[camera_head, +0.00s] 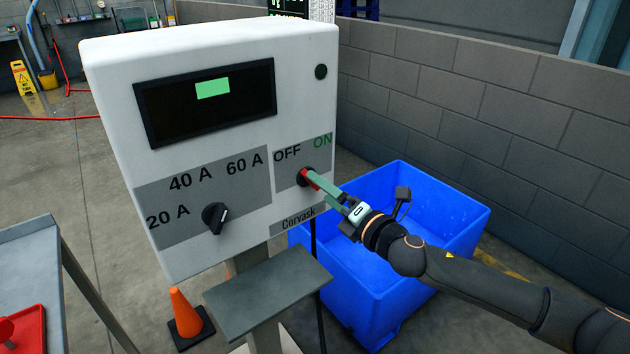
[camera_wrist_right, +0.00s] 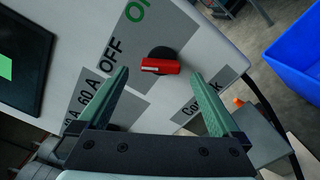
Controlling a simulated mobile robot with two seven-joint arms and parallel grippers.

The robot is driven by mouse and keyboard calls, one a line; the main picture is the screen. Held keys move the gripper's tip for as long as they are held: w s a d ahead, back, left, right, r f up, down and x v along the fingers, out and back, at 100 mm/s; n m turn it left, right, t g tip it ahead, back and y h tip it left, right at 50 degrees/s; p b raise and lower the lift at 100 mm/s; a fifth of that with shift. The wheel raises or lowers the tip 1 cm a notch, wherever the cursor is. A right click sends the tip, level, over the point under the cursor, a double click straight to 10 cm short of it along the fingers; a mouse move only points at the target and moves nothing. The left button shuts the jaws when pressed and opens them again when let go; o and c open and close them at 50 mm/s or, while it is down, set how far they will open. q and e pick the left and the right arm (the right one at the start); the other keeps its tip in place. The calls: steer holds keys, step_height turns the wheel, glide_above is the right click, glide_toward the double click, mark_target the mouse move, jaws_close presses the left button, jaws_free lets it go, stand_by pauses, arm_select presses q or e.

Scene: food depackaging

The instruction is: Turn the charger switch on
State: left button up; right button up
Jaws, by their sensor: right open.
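The charger (camera_head: 225,100) is a white box with a dark display and a front panel. Its switch (camera_head: 303,177) has a red handle on a round black base, below the OFF and ON labels. In the right wrist view the red handle (camera_wrist_right: 160,66) points toward OFF, a pale mark on that end. My right gripper (camera_head: 318,184) is at the switch in the head view, partly covering it. In the right wrist view its green fingers (camera_wrist_right: 160,75) are open, one on each side of the handle, with gaps showing. My left gripper is not in view.
A black dial (camera_head: 215,218) with ampere labels is left of the switch. A grey shelf (camera_head: 268,290) juts out below the charger. A blue bin (camera_head: 440,255) stands behind my right arm, before a block wall. An orange cone (camera_head: 185,315) and a grey table (camera_head: 30,260) are at left.

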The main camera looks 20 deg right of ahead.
steer(key=shift+x, duration=2)
steer(key=c, duration=1.4)
